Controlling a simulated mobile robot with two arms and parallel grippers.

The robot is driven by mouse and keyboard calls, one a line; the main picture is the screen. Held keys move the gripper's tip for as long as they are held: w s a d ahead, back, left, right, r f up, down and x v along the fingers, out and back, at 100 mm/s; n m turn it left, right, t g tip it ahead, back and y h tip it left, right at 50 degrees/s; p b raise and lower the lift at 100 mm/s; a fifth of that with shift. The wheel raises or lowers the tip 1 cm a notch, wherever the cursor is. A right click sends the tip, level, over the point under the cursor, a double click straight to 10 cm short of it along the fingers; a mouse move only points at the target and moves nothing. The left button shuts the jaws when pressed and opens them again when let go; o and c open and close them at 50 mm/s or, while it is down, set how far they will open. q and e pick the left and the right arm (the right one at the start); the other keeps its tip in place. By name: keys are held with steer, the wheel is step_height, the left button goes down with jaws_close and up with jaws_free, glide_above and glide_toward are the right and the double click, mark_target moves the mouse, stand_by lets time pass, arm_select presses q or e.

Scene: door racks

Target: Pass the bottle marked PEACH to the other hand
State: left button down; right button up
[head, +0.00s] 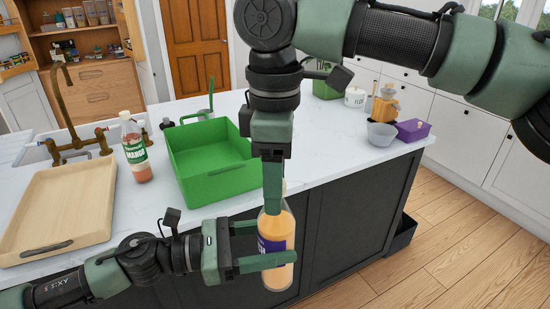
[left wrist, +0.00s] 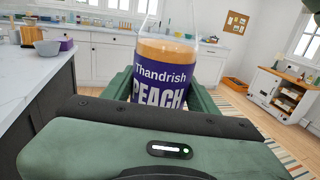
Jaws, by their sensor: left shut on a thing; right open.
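The PEACH bottle (head: 277,236), with orange contents and a purple label, is upright in front of the island's dark side. My right gripper (head: 272,208) points straight down from above. It is open, with its visible finger in front of the bottle's upper part. The other right finger is hidden, and the bottle's neck and cap are mostly covered.
The island top (head: 330,165) holds a green bin (head: 214,172), a wooden tray (head: 62,208), a MANGO bottle (head: 134,150) and a brass tap (head: 70,115). A grey bowl (head: 381,134) and purple box (head: 412,130) stand at the right.

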steer(key=shift+f, duration=0.35)
jaws_close()
stand_by(1.2)
arm_select(q)
steer(key=shift+c, duration=1.8)
jaws_free()
arm_select(e)
steer(key=shift+r, duration=0.1)
